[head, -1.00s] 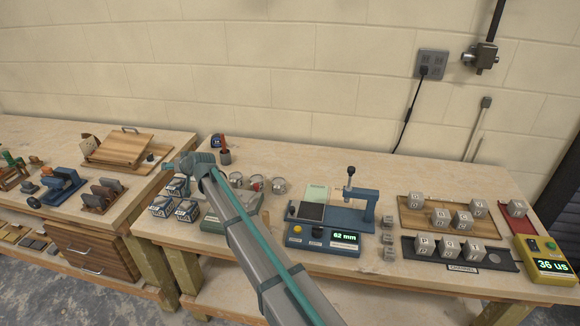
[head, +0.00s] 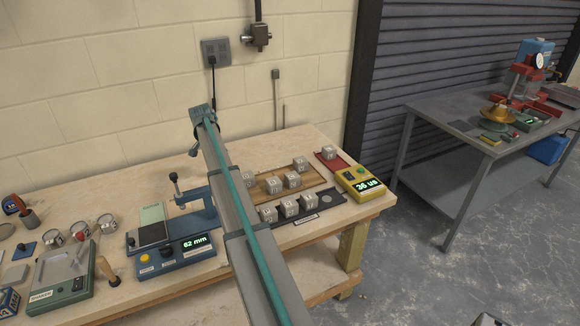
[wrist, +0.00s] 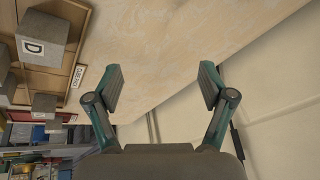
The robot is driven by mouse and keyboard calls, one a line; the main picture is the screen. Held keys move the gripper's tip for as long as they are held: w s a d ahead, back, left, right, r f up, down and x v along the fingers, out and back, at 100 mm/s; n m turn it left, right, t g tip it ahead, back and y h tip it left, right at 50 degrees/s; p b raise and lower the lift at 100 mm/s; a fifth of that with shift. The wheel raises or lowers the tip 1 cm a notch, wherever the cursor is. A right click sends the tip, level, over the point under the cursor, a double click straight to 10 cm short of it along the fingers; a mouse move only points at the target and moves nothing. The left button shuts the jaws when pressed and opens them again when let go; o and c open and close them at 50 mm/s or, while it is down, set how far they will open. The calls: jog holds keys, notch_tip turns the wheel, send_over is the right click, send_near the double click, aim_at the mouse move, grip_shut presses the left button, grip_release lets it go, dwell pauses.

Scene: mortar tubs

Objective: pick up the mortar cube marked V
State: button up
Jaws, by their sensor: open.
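Grey mortar cubes with letters stand on trays at the right of the bench in the head view. Several sit on the wooden tray (head: 316,178), three on the dark tray (head: 331,197), and one cube (head: 328,152) on the red tray. I cannot make out which cube bears the V; the letters are too small, and my arm crosses in front of part of the trays. In the wrist view a cube marked D (wrist: 45,38) stands at upper left. My gripper (wrist: 160,84) is open and empty, with bare bench and wall beyond its fingers and the cubes off to its left.
A blue gauge reading 62 mm (head: 180,250) stands left of my arm, and a yellow meter (head: 360,183) lies at the bench's right end. A grey table (head: 465,150) stands beyond a floor gap.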

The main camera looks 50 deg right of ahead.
jog(key=s+d+m+g, duration=0.2)
jog(key=s+d+m, duration=0.2)
jog(key=s+d, duration=0.7)
jog(key=m+g, duration=0.3)
jog(key=m, duration=0.1)
send_near(301, 160)
jog(key=shift+h, duration=0.4)
jog(key=p+x, duration=0.1)
jog(key=x, duration=0.2)
jog(key=p+x, duration=0.1)
jog(key=x, duration=0.3)
jog(key=p+x, duration=0.2)
jog(key=x, duration=0.1)
jog(key=shift+w+a+f, duration=0.15)
jog(key=shift+a+f, duration=0.15)
jog(key=shift+c, duration=0.3)
jog(key=c, duration=1.3)
jog(key=shift+c, duration=0.5)
jog(key=shift+r, duration=0.2)
